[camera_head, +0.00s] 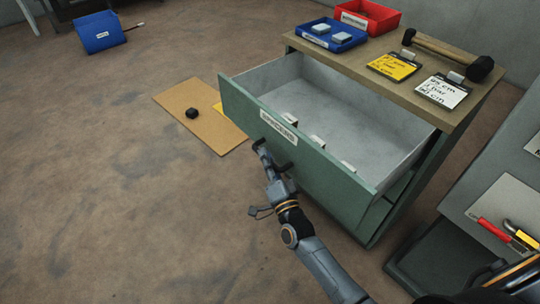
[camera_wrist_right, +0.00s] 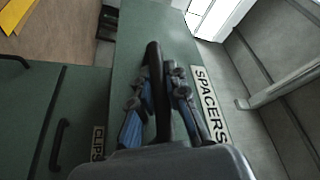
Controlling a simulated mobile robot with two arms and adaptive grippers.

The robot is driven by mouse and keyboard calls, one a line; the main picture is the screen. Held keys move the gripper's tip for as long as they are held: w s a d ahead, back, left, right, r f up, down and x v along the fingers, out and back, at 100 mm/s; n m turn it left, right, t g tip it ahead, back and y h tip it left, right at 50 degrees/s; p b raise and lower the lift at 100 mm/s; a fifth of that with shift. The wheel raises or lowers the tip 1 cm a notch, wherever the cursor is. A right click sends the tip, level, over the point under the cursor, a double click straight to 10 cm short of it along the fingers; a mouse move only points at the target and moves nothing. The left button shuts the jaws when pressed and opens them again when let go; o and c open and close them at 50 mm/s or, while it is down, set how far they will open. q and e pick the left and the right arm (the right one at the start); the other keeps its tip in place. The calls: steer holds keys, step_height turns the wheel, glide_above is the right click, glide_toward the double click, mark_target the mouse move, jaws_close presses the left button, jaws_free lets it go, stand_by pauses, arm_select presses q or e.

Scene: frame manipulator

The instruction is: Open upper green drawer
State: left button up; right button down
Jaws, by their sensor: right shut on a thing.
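The upper green drawer (camera_head: 325,163) is pulled well out of the cabinet, so its grey inside shows, with a few small pale pieces along the inner front. My right gripper (camera_head: 272,160) is at the drawer's front, shut on its dark handle. In the right wrist view the black handle (camera_wrist_right: 155,85) runs between the two fingers of the right gripper (camera_wrist_right: 160,90), beside the label reading SPACERS (camera_wrist_right: 210,105). My left gripper is not in view.
The wooden cabinet top (camera_head: 375,83) bears a blue tray (camera_head: 332,43), a red tray (camera_head: 385,17), a mallet (camera_head: 440,50) and two note cards. A brown board (camera_head: 190,97) lies on the floor. Floor in front of the drawer is clear. A grey surface with tools stands at right.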

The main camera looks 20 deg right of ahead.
steer(key=shift+f, duration=0.15)
steer(key=c, duration=1.3)
jaws_free()
steer(key=shift+c, duration=0.2)
steer(key=shift+s, duration=0.1)
steer(key=v, duration=1.1)
steer(key=shift+s, duration=0.45)
steer(key=shift+f, duration=0.1)
